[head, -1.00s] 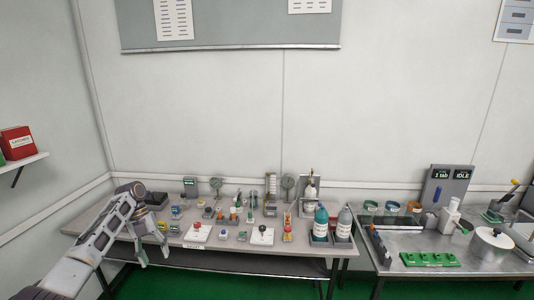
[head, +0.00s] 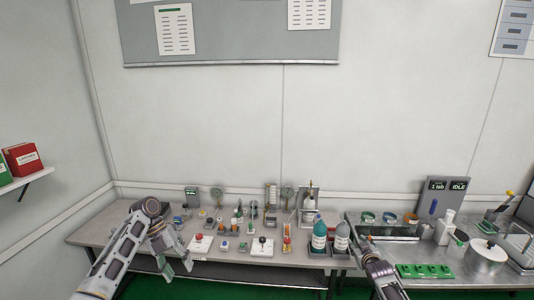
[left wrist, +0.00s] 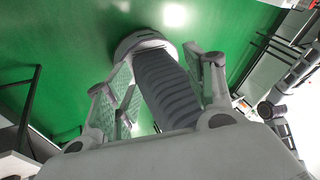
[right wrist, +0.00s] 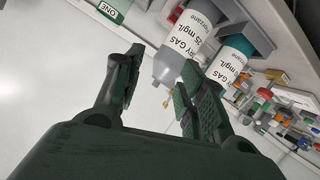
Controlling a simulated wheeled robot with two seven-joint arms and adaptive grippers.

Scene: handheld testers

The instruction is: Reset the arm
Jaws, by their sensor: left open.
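In the head view my left gripper (head: 172,264) hangs at the front left edge of the left table, pointing down. It also shows in the left wrist view (left wrist: 160,75), with its fingers spread and nothing between them. A ribbed grey part, likely of my own body, and the green floor lie beyond. My right gripper (head: 362,238) is near the front of the gap between the two tables. In the right wrist view its dark fingers (right wrist: 155,85) are apart and empty. A grey gas bottle (right wrist: 182,50) is behind them, not gripped.

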